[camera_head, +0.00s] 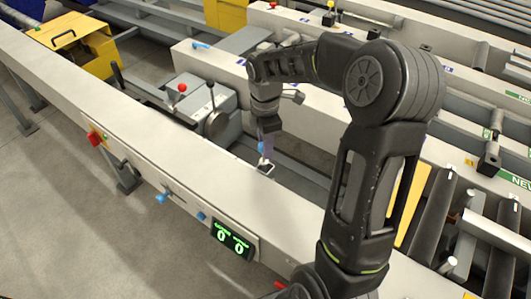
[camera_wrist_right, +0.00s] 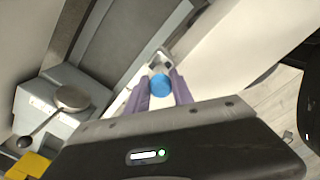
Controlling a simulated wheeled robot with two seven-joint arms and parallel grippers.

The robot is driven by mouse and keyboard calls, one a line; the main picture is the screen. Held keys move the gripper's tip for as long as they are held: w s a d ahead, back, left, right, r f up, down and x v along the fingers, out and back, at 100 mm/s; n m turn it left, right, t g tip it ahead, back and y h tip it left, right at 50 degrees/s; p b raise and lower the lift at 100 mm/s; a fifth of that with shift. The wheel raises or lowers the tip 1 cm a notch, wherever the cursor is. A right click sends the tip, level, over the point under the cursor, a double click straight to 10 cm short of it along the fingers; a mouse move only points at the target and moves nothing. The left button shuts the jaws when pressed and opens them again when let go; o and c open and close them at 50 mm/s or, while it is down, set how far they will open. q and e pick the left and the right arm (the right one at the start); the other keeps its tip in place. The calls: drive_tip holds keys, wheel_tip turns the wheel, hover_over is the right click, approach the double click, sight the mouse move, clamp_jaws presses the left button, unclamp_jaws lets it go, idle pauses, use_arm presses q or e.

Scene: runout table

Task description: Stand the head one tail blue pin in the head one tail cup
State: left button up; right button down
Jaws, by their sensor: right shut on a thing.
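My right gripper (camera_head: 265,139) points down over the near pale beam, with its fingers shut on a blue pin (camera_head: 262,147). In the right wrist view, the purple fingers of this gripper (camera_wrist_right: 159,78) flank the round blue end of the pin (camera_wrist_right: 161,86). A small whitish cup (camera_head: 266,169) sits on the beam's far edge just below the pin. It shows partly beyond the pin in the wrist view (camera_wrist_right: 157,58). I cannot tell whether the pin's lower end is inside the cup or above it. My left gripper is out of view.
Another blue piece (camera_head: 200,45) lies on the beam behind. A green counter display (camera_head: 232,240) is on the near beam's front. The near beam's top (camera_head: 150,135) is mostly clear.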

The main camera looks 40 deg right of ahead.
drive_tip(key=shift+f, duration=1.85)
drive_tip(key=shift+f, duration=0.1)
drive_tip(key=c, duration=1.1)
unclamp_jaws()
wheel_tip(320, 180, up, 12)
drive_tip(key=shift+r, duration=0.15)
